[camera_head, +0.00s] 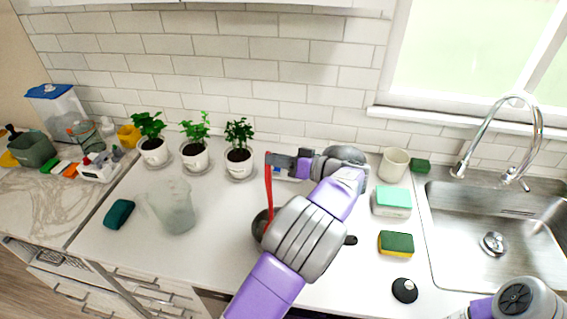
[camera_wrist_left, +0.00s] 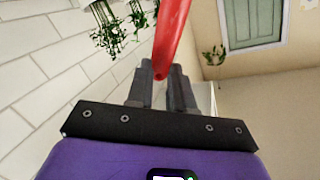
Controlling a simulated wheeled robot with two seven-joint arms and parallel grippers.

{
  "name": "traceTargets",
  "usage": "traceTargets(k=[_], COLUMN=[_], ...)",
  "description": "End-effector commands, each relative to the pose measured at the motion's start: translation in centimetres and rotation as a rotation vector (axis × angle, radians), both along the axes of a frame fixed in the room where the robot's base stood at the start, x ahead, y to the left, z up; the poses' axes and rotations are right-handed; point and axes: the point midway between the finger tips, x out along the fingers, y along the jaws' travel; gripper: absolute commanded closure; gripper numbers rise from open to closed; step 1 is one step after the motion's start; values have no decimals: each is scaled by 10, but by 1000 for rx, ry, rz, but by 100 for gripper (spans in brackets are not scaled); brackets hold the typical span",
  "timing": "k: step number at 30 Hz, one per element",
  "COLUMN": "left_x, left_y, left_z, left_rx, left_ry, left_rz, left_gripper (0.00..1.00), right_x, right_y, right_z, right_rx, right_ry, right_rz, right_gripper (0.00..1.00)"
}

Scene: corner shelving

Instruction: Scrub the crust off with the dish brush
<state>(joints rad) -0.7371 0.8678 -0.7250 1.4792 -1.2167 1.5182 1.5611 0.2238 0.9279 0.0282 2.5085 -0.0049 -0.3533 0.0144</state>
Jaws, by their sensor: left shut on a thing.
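My left gripper (camera_head: 278,160) is shut on the red handle of the dish brush (camera_head: 268,190), which hangs down roughly upright. In the left wrist view, the red handle (camera_wrist_left: 173,35) passes between the fingers (camera_wrist_left: 165,85). The brush's lower end reaches a dark pan (camera_head: 258,226) on the white counter; I cannot tell whether it touches. My left arm covers most of the pan, and a black piece that may be its handle (camera_head: 351,240) shows beyond the arm. The brush head and any crust are hidden. My right gripper is out of view.
Three potted plants (camera_head: 195,155) stand along the back wall. A clear jug (camera_head: 173,207) and a dark green sponge (camera_head: 119,214) are at left.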

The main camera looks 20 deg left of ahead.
Motion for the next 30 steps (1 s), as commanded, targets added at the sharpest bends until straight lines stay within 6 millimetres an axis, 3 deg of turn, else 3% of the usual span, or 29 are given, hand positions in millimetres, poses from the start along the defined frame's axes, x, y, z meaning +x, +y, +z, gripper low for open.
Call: traceTargets(k=[1,14,30], left_x=[0,0,1], left_y=[4,9,5], left_z=[-6,-5,48], left_rx=[0,1,0], left_ry=[-1,0,-1], left_rz=[1,0,-3], left_gripper=[100,100,100], right_x=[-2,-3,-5], right_y=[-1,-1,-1], right_z=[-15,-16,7], right_rx=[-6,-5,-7], right_ry=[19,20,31], right_rz=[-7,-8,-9], right_gripper=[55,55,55])
